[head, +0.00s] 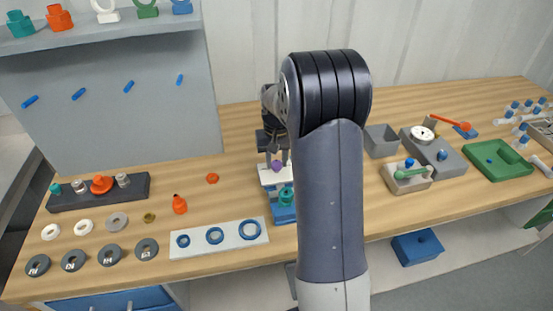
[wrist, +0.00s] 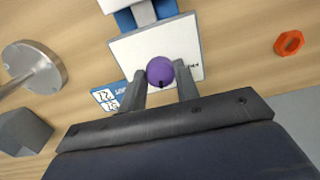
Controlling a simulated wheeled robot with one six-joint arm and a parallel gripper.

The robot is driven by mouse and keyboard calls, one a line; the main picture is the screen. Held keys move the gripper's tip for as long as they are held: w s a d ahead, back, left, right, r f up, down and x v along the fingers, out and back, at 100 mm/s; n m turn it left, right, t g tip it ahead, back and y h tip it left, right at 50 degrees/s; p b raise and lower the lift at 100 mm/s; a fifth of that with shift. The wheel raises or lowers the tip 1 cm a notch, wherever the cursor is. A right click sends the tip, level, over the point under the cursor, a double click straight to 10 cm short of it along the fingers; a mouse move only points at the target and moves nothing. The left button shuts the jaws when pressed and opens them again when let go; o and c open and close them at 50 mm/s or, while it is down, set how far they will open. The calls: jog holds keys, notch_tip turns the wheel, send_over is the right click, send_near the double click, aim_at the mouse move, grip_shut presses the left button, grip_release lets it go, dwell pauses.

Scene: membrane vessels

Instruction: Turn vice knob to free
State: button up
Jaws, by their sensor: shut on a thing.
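The vice knob is a round purple knob (wrist: 160,71) with a small dark mark on its near side. It sits on a white plate (wrist: 124,49) with blue parts around it. In the head view the purple knob (head: 277,166) shows just below my gripper (head: 275,150), above the white block. My gripper (wrist: 159,75) has one finger on either side of the knob and is shut on it. Dark print on the plate is partly covered by the right finger. The knob's underside and most of the vice are hidden.
A teal fitting (head: 286,196) stands in front of the white block in the head view. An orange nut (wrist: 289,43) lies right of the plate, and a round metal piece (wrist: 34,68) stands to its left. A grey open box (head: 381,141) is to the right.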

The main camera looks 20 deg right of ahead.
aim_at(277, 163)
jog(key=n, duration=1.1)
jog(key=shift+n, duration=1.9)
jog(key=o, duration=1)
jog(key=shift+c, duration=0.2)
jog(key=shift+r, duration=0.1)
notch_tip(277, 163, up, 11)
